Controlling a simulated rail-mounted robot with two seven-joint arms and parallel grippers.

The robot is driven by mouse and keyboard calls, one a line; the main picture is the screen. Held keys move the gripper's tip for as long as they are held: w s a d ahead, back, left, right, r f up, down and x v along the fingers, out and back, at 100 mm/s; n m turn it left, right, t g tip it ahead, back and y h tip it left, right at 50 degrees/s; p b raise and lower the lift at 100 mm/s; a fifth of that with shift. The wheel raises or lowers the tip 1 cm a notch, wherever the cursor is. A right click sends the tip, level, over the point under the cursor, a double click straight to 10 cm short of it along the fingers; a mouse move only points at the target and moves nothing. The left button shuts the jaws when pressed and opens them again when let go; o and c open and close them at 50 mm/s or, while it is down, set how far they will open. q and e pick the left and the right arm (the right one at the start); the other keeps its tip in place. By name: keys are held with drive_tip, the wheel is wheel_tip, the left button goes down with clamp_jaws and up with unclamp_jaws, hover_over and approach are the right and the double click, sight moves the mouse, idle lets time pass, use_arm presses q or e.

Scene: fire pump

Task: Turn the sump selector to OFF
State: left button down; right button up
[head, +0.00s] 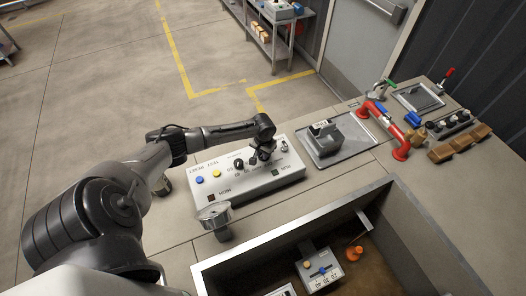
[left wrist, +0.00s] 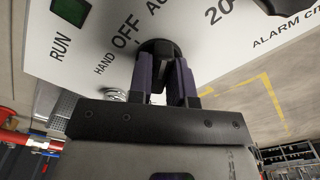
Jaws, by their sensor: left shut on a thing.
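The sump selector is a black round knob (left wrist: 158,48) on a white panel (left wrist: 215,40), with HAND, OFF and AUTO printed around it in the left wrist view. My left gripper (left wrist: 162,85) is shut on the knob, with one dark finger on each side of it. The fingers hide much of the knob, so I cannot tell where it points. In the head view my left gripper (head: 262,152) is over the right half of the light grey control box (head: 262,183). My right gripper is not in view.
The box also has a blue button (head: 199,180), a yellow button (head: 216,173) and another black knob (head: 238,163). A grey block (head: 325,138) and red pipe (head: 388,130) are to the right.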

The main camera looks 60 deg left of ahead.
use_arm(q)
drive_tip(key=n+p, duration=0.6)
drive_tip(key=p, duration=0.1)
drive_tip(key=shift+w+d+r, duration=0.1)
drive_tip(key=shift+d+r, duration=0.1)
drive_tip(key=n+p, duration=0.2)
drive_tip(key=n, duration=0.1)
drive_tip(key=shift+f+p, duration=0.1)
drive_tip(key=shift+p, duration=0.3)
drive_tip(key=shift+f+n+p, duration=0.1)
drive_tip(key=shift+n+p, duration=0.45)
drive_tip(key=shift+n, duration=0.35)
drive_tip(key=shift+w+a+n, duration=0.1)
drive_tip(key=shift+n, duration=0.2)
drive_tip(key=c, duration=1)
unclamp_jaws()
drive_tip(key=shift+c, duration=0.2)
